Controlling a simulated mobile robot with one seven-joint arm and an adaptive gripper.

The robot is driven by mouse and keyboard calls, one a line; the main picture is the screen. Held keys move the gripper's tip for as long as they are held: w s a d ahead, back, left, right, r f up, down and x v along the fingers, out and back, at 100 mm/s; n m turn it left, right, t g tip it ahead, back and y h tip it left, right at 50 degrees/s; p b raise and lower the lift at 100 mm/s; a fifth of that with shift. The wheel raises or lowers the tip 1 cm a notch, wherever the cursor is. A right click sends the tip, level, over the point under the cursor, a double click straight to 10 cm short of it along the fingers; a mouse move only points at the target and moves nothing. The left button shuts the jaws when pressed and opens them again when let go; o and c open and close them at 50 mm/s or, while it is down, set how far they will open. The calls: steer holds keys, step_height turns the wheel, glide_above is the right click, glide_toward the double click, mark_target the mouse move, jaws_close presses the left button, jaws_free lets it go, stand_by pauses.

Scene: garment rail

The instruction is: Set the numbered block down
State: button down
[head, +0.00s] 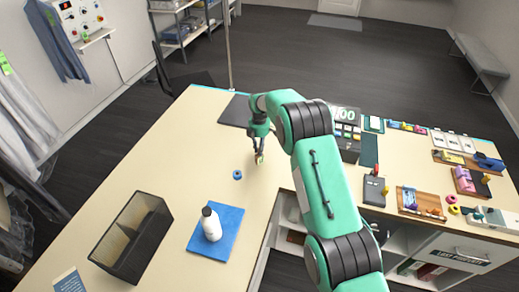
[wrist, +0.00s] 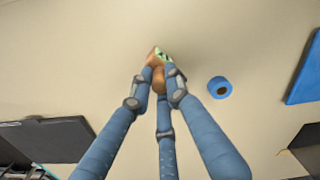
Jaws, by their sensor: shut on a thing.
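The numbered block (head: 260,159) is a small wooden-brown block with a green-and-white marked face. In the wrist view the block (wrist: 155,57) sits between the fingertips of my gripper (wrist: 160,75), which is shut on it. The fingers hide part of it, and I cannot read its number. In the head view my gripper (head: 259,150) points down over the cream counter (head: 215,130). The block is at or just above the counter top; I cannot tell whether it touches.
A white bottle (head: 211,224) stands on a blue cloth (head: 230,218). A dark divided bin (head: 150,246) is at front left, a dark pad (head: 236,111) behind. The counter's right wing is crowded.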

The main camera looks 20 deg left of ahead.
steer(key=shift+f, duration=0.2)
steer(key=c, duration=1.7)
jaws_free()
steer(key=shift+o, duration=0.2)
steer(key=shift+r, duration=0.1)
step_height(320, 180, up, 12)
steer(key=b, duration=0.2)
steer(key=shift+r, duration=0.1)
